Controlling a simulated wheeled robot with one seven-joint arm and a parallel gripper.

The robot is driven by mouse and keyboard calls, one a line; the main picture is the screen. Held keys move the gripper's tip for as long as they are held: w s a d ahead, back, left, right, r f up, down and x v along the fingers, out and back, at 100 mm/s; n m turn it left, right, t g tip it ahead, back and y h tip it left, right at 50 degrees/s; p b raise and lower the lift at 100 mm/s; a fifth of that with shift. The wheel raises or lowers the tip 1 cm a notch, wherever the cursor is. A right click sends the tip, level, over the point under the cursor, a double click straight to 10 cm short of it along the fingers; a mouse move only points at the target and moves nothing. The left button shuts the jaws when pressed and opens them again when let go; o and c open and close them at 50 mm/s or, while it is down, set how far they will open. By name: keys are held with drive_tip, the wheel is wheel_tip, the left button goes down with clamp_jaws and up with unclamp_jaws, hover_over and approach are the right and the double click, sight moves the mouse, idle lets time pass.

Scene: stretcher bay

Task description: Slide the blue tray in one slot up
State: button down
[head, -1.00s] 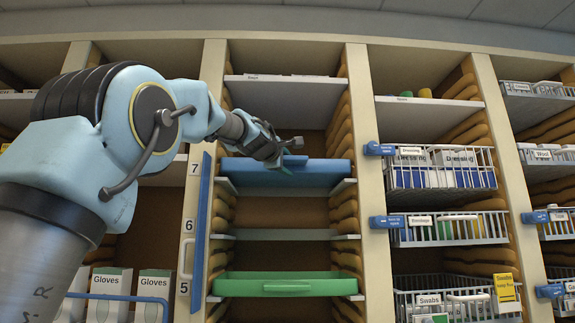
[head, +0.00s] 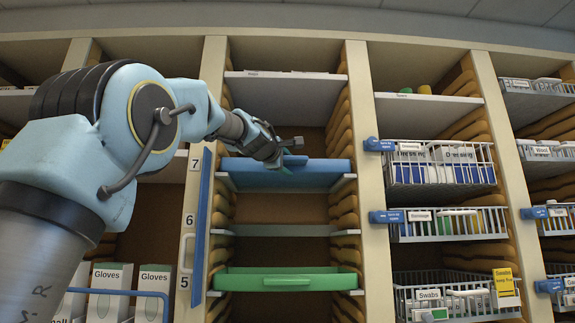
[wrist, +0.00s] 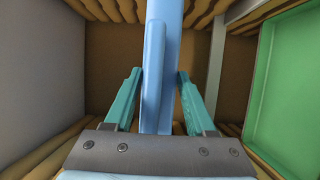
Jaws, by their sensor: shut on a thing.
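The blue tray (head: 325,176) is in the middle bay of the rack in the head view, between the side runners, a little below the level of the 7 label. Whether the tray's sides rest on the runners cannot be told.
A grey shelf (head: 282,234) and a green tray (head: 285,280) lie below. A white shelf (head: 285,87) is above, with open space between. Tan posts flank the bay; the left one carries labels 7, 6 and 5. Wire baskets (head: 440,170) fill the bay to the right.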

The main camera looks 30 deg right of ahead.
idle(0.3)
drive_tip(key=shift+c, duration=1.6)
unclamp_jaws()
drive_tip(key=shift+o, duration=0.9)
drive_tip(key=shift+f, duration=0.15)
drive_tip(key=b+v, duration=0.3)
drive_tip(key=v, duration=0.7)
drive_tip(key=shift+s+a+b, duration=0.25)
drive_tip(key=shift+a+b, duration=0.05)
drive_tip(key=shift+b, duration=0.05)
